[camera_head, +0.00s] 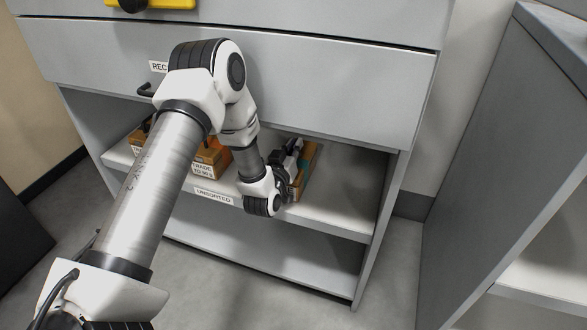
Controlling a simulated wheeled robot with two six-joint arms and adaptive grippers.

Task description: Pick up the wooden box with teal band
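The wooden box with a teal band (306,172) stands on the upper open shelf of the grey cabinet, right of the middle. Its left part is hidden behind my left gripper. My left arm comes in from the left and reaches down into the shelf. The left gripper (291,156) is at the box, overlapping its left side in the picture. Its fingers are small and dark, so I cannot tell whether they are open, shut or touching the box. My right gripper is not in view.
Orange-brown boxes (211,158) with a white label stand left on the same shelf (335,212), partly behind my arm. A label reading "UNSORTED" is on the shelf's front edge. Drawers (340,85) overhang the shelf. Another grey cabinet (500,130) stands at the right.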

